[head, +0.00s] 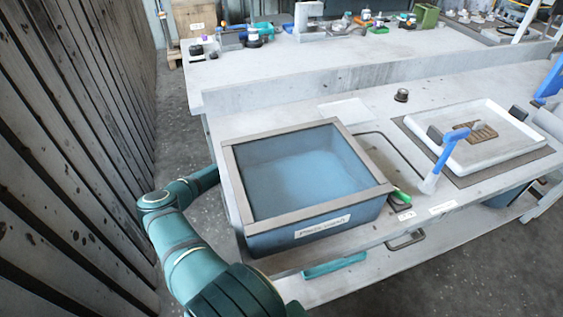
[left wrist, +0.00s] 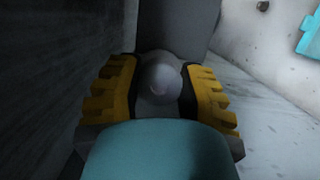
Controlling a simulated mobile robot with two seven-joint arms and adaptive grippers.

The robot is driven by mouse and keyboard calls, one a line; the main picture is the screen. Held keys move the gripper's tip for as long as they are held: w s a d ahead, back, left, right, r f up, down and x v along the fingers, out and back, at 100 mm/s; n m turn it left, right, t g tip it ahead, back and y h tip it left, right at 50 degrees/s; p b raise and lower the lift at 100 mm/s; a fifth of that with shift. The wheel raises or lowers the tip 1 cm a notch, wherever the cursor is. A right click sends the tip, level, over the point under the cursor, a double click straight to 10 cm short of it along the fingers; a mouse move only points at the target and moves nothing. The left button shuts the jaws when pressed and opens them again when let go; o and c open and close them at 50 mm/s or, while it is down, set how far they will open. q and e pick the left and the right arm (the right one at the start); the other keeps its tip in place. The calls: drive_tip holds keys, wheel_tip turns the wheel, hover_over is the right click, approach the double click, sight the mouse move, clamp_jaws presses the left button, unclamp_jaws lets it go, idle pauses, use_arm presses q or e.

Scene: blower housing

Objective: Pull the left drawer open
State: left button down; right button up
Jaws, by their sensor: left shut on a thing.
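My left arm comes in from the bottom of the head view and bends in at the left side of the blue wash basin; its gripper is hidden there. In the left wrist view, my left gripper (left wrist: 160,95) has its yellow-padded fingers closed around a grey, rounded knob-like part (left wrist: 162,82). I cannot tell for certain whether this belongs to the left drawer. The left drawer's front is not clearly visible in the head view. A metal drawer handle (head: 405,240) shows under the bench's front edge, right of the basin. My right gripper is not in view.
The labelled basin (head: 300,235) stands at the left end of the bench (head: 470,205). A teal item (head: 335,265) is below the front edge. A wooden wall is close on the left.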

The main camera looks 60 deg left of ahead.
use_arm(q)
drive_tip(key=x, duration=0.6)
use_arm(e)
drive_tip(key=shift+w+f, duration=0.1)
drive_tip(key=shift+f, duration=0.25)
use_arm(q)
drive_tip(key=shift+d, duration=0.1)
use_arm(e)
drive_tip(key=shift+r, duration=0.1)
